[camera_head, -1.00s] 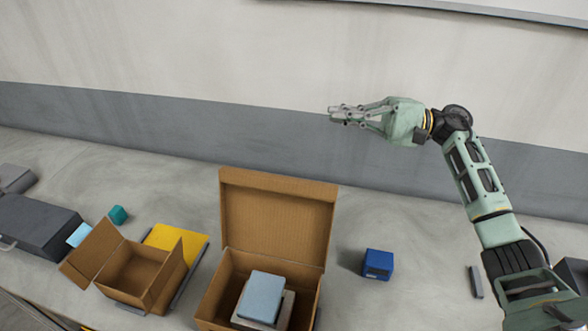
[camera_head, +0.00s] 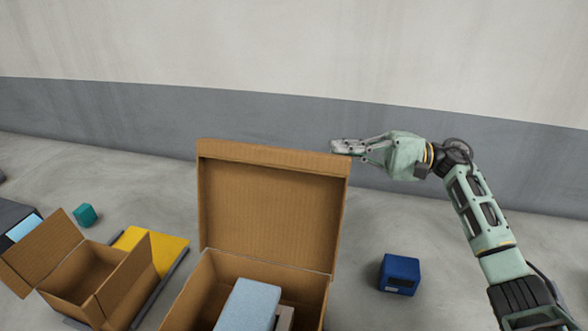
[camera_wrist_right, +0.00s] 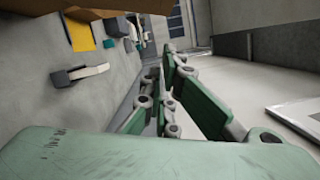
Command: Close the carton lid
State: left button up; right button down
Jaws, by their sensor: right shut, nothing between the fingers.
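The open cardboard carton (camera_head: 204,290) stands at the bottom middle of the head view, with its lid (camera_head: 270,210) upright at the back. Inside lie a light blue box (camera_head: 248,304) and a greyish item partly hidden beside it. My right gripper (camera_head: 338,147) is shut and empty at the lid's top right corner, appearing just behind or beside it; I cannot tell whether they touch. In the right wrist view, my green gripper fingers (camera_wrist_right: 165,95) fill the middle, and brown cardboard (camera_wrist_right: 110,6) shows at the top edge. My left gripper is not in view.
A smaller open cardboard box (camera_head: 92,280) stands at the left near a yellow item (camera_head: 158,249) and a teal cube (camera_head: 85,215). A dark blue box (camera_head: 399,273) sits right of the carton. A wall (camera_head: 300,60) rises behind.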

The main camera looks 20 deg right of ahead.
aim_at(290, 151)
pick_arm(q)
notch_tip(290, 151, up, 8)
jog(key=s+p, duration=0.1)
jog(key=p, duration=0.8)
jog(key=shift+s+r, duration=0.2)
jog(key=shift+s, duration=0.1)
pick_arm(e)
jog(key=a, duration=0.4)
jog(key=a+r, duration=0.1)
jog(key=a, duration=0.2)
jog(key=a+r, duration=0.1)
jog(key=a, duration=0.3)
jog(key=shift+a, duration=0.35)
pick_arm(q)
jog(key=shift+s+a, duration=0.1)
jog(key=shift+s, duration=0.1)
